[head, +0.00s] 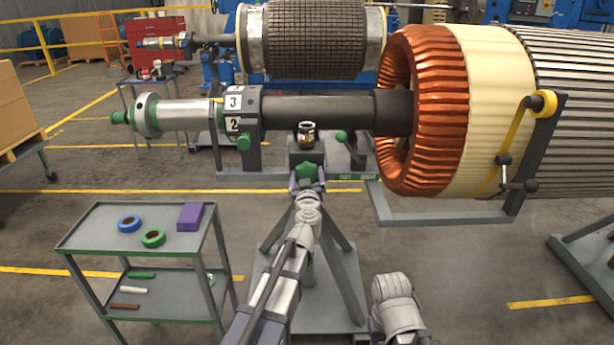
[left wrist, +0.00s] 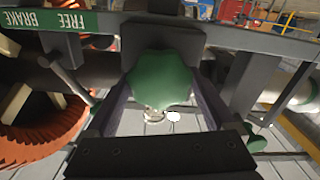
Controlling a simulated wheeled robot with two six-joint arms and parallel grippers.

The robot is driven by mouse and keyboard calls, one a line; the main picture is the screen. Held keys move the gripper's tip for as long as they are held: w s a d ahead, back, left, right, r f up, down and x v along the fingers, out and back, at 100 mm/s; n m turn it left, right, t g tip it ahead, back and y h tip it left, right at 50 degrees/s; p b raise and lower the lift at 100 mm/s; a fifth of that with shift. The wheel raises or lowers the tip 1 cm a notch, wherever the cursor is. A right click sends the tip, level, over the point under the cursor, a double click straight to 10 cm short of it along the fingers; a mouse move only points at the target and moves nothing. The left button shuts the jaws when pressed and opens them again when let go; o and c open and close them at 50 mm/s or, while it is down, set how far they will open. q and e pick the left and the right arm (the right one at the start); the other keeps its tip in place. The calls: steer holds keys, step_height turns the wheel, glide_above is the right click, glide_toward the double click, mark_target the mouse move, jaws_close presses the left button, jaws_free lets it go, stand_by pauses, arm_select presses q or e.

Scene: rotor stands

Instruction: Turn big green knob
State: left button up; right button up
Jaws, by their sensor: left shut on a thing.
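The big green knob (head: 307,172) sits low on the front of the stand under the dark shaft. My left gripper (head: 307,184) reaches it from below and is shut on it, with a purple-grey finger on each side. In the left wrist view the green knob (left wrist: 160,80) fills the space between the two fingers of my left gripper (left wrist: 160,100), its lobed face toward the camera. The knob's back side is hidden. My right gripper is not seen; only part of my right arm shows at the bottom.
The rotor shaft (head: 320,110) and copper windings (head: 428,110) lie just above and right. Smaller green knobs (head: 244,143) (head: 341,136) are nearby. A grey cart (head: 85,245) with tape rolls and a purple box stands at left. Open floor lies at lower right.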

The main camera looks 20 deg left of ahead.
arm_select(q)
steer(key=shift+n, duration=0.4)
steer(key=n, duration=0.3)
steer(key=shift+n, duration=0.4)
steer(key=n, duration=0.4)
steer(key=shift+n, duration=0.3)
steer(key=n, duration=0.4)
steer(key=shift+n, duration=0.3)
steer(key=n, duration=1.3)
steer(key=shift+n, duration=0.3)
steer(key=n, duration=0.4)
steer(key=shift+s+n, duration=0.1)
steer(key=shift+n, duration=2)
